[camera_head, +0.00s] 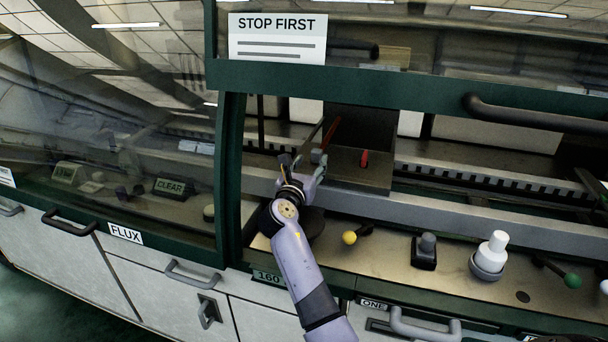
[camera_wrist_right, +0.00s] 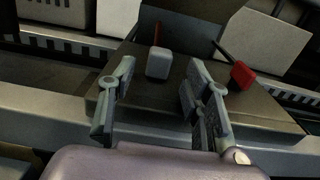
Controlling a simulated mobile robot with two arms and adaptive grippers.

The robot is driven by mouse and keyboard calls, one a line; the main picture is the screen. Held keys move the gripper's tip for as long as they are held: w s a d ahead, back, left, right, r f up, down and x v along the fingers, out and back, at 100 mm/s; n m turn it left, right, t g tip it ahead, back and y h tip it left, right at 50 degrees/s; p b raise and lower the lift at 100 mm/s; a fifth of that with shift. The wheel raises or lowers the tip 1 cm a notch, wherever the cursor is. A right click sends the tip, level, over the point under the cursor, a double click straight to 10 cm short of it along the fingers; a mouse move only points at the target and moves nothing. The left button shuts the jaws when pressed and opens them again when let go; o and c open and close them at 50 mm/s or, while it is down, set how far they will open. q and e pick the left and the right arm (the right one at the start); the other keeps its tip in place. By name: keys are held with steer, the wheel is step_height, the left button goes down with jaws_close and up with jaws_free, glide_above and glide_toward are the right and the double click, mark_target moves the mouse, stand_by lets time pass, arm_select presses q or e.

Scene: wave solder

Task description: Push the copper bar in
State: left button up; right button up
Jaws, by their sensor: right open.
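A thin reddish-copper rod, which looks like the copper bar (camera_head: 332,132), slopes over a dark box-shaped opening behind the open front of the machine. In the right wrist view the copper bar (camera_wrist_right: 158,34) runs back from a grey block (camera_wrist_right: 159,64) at its near end. My right gripper (camera_head: 303,160) is open and empty, with its fingers pointing at the opening. In the wrist view the grey block shows between and beyond the fingertips; I cannot tell if they touch. My left gripper is not in view.
A red knob (camera_wrist_right: 241,75) on a dark rod stands right of the grey block. A yellow knob (camera_head: 349,238), a grey switch (camera_head: 425,250) and a white-topped button (camera_head: 491,256) stand on the front ledge. The raised green-framed cover (camera_head: 400,88) hangs above.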

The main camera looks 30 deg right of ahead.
steer(key=v, duration=0.7)
steer(key=shift+w+d+r, duration=0.1)
